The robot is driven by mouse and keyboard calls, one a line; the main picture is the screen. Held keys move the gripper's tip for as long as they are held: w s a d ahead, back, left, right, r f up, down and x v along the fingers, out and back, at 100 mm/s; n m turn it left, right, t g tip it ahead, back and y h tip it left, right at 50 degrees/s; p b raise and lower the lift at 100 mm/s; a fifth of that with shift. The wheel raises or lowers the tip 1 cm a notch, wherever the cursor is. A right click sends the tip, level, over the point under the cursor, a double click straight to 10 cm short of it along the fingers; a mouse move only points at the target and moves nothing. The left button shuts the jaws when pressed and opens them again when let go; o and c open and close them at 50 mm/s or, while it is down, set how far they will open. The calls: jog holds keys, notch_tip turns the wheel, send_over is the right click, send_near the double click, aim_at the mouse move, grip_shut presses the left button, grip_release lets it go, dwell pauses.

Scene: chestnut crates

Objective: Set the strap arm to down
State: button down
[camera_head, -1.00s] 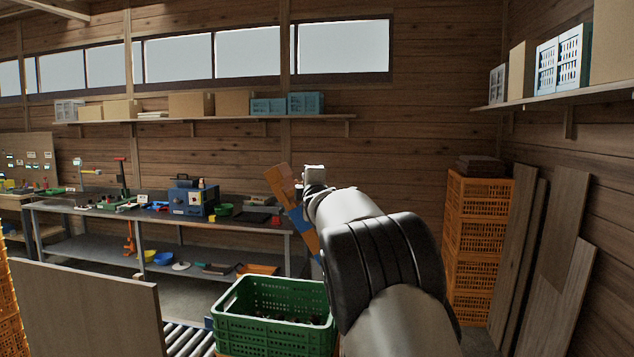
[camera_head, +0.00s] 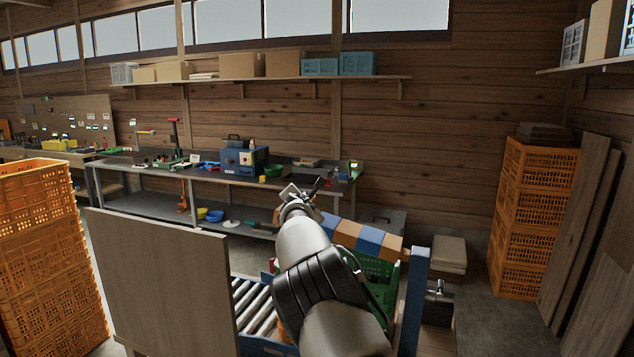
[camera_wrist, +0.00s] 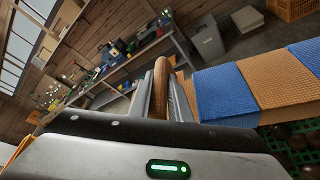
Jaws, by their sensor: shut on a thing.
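The strap arm (camera_head: 370,239) is a bar striped blue and orange-tan. In the head view it lies across above the green crate (camera_head: 380,280), close to level, partly behind my arm. In the wrist view the strap arm (camera_wrist: 262,87) runs off to the right. Dark chestnuts show in the crate below it. My gripper (camera_head: 308,190) is at the strap arm's left end. In the wrist view my gripper (camera_wrist: 161,95) is shut on a brown rounded handle (camera_wrist: 161,80) beside the strap arm. The handle's join to the arm is hidden.
A roller conveyor (camera_head: 252,305) lies under my arm, with a blue post (camera_head: 416,295) to the right. A wooden panel (camera_head: 160,280) and orange crates (camera_head: 45,255) stand at left. More orange crates (camera_head: 533,225) stand at right. A workbench (camera_head: 210,178) lines the back wall.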

jog(key=shift+n+g, duration=0.3)
jog(key=shift+n, duration=0.4)
jog(key=shift+w+a+f, duration=0.1)
jog(key=shift+a+f, duration=0.2)
jog(key=shift+f, duration=0.65)
jog(key=shift+w+a+f, duration=0.1)
jog(key=shift+a+f, duration=0.15)
jog(key=shift+f, duration=0.65)
jog(key=shift+w+a+f, duration=0.1)
jog(key=shift+a+f, duration=0.2)
jog(key=shift+f, duration=0.65)
jog(key=c, duration=1.6)
grip_release()
jog(key=shift+h, duration=0.3)
jog(key=shift+c, duration=0.2)
jog(key=shift+d+f, duration=0.1)
jog(key=shift+s, duration=0.25)
jog(key=b+v, duration=0.6)
jog(key=v, duration=1.1)
